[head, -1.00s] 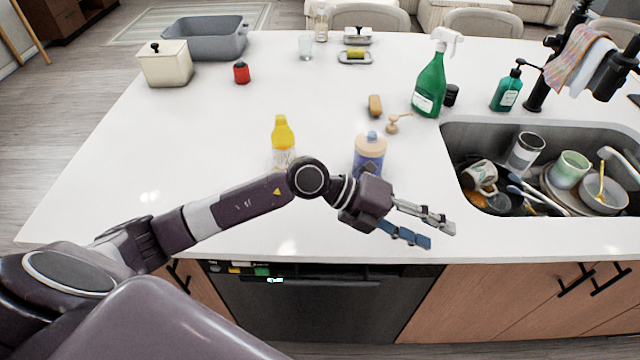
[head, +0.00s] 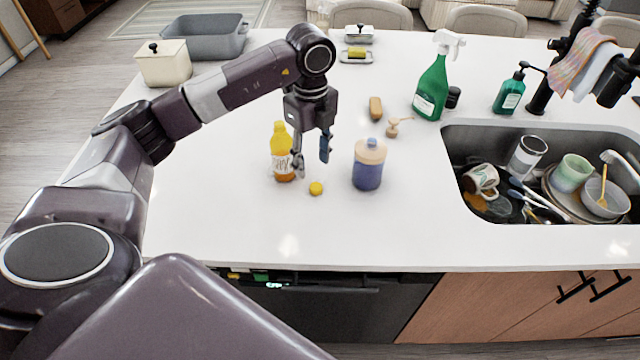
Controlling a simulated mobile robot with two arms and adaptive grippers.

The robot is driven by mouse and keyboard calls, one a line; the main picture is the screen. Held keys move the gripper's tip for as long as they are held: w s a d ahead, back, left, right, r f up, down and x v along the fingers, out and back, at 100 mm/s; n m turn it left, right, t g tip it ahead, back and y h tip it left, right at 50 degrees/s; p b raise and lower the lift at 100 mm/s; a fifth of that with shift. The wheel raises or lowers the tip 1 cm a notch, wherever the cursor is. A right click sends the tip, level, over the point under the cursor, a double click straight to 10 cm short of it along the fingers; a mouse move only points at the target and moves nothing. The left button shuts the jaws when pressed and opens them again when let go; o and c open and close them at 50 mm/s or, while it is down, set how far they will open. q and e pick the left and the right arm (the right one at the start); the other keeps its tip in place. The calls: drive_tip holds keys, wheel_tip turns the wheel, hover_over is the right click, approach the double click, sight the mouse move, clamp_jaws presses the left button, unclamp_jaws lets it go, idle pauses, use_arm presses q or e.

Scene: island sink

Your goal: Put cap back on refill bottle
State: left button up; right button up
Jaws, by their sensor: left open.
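A small round yellow cap (head: 316,188) lies on the white counter. A yellow-orange bottle with a pale label (head: 282,158) stands upright just to its left; I take it for the refill bottle. My left gripper (head: 312,162) points down with its fingers apart, empty, over the counter between this bottle and a blue bottle. Its fingertips are close to the cap in the picture; I cannot tell their exact height. One finger is very near the yellow bottle's right side. My right gripper is not in view.
The blue bottle with a beige top (head: 368,166) stands to the right of the cap. A brush (head: 375,107), a wooden tool (head: 394,127) and a green spray bottle (head: 432,85) stand or lie behind. A sink (head: 455,140) full of dishes is at right. The front counter is clear.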

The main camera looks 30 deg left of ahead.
sight(315, 186)
use_arm(q)
drive_tip(key=shift+d+f+p, duration=0.1)
drive_tip(key=shift+f+p, duration=0.25)
drive_tip(key=shift+f, duration=0.95)
drive_tip(key=shift+f+p, duration=0.3)
drive_tip(key=shift+p, duration=0.1)
drive_tip(key=f, duration=0.1)
drive_tip(key=f+p, duration=0.1)
drive_tip(key=f, duration=0.1)
drive_tip(key=f+p, duration=0.1)
drive_tip(key=shift+w+f, duration=0.35)
drive_tip(key=shift+d, duration=0.1)
drive_tip(key=shift+c, duration=0.7)
drive_tip(key=c, duration=0.6)
